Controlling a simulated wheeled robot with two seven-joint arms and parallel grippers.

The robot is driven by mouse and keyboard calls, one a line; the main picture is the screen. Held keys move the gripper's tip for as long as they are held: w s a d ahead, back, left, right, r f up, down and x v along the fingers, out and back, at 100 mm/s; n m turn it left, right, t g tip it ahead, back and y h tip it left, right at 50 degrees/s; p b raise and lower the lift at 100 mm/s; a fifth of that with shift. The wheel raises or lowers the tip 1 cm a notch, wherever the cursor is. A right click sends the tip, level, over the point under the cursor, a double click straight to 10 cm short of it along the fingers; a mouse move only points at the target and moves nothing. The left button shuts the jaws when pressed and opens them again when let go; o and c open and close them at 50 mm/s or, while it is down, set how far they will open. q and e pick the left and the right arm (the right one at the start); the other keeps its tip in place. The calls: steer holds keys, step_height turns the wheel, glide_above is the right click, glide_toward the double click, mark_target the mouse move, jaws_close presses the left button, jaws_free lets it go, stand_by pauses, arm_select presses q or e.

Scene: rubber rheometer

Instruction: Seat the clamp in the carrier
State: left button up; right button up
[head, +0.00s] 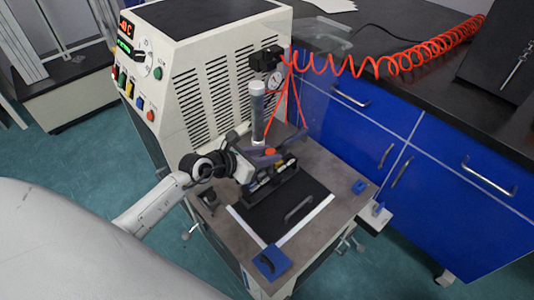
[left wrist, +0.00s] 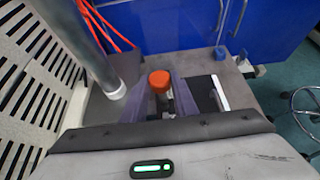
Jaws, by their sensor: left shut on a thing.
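My left gripper (head: 260,158) reaches in from the left over the small bench beside the machine. It is shut on the clamp, whose orange top (head: 270,152) shows at the fingers. In the left wrist view the orange top of the clamp (left wrist: 160,80) stands between the two purple-grey fingers (left wrist: 161,100), with a dark lower part partly hidden. A dark holder, which looks like the carrier (head: 277,187), lies just below the gripper. I cannot tell whether the clamp touches it. My right gripper is not in view.
A grey vertical cylinder (head: 257,112) stands close behind my gripper. The beige machine (head: 205,70) rises behind. A black plate with a handle (head: 290,218) and blue blocks (head: 270,262) lie on the bench (head: 325,225). Blue cabinets (head: 440,190) and a red coiled hose (head: 400,62) are right.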

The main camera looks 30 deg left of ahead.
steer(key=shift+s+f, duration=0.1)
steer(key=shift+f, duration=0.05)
arm_select(q)
steer(key=o, duration=1.1)
steer(key=shift+c, duration=0.2)
steer(key=shift+o, duration=0.3)
steer(key=shift+f, duration=0.2)
steer(key=shift+s, duration=0.1)
steer(key=p+v, duration=0.2)
steer(key=v, duration=0.8)
steer(key=shift+r, duration=0.2)
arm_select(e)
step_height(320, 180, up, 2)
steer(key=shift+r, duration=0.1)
